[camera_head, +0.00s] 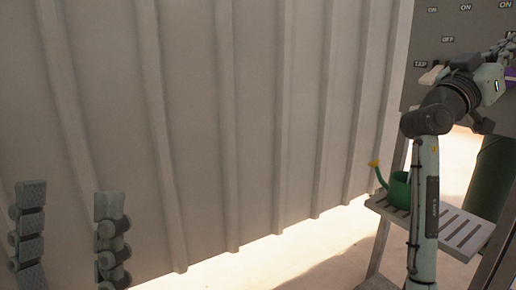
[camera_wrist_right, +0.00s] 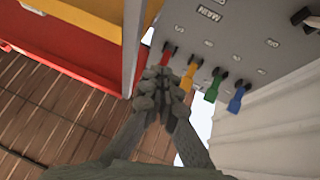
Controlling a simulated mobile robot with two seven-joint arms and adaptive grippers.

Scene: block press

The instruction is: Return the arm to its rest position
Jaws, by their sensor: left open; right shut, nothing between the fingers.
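My left gripper (camera_head: 70,222) is at the bottom left of the head view. Its two dark grey fingers stand apart with nothing between them, in front of the ribbed wall. My right arm rises at the right of the head view, its wrist near a grey panel (camera_head: 428,37). My right gripper (camera_wrist_right: 162,82) shows in the right wrist view with its fingers together and empty. The fingertips overlap the view of the panel's lower edge, close to the red lever (camera_wrist_right: 168,52) and the yellow lever (camera_wrist_right: 188,79); I cannot tell whether they touch.
A green lever (camera_wrist_right: 214,85) and a blue lever (camera_wrist_right: 238,98) are further right on the panel. A pale ribbed wall (camera_head: 190,120) fills the head view's left. A green watering can (camera_head: 399,190) stands on a slatted shelf (camera_head: 460,232) beside my right arm.

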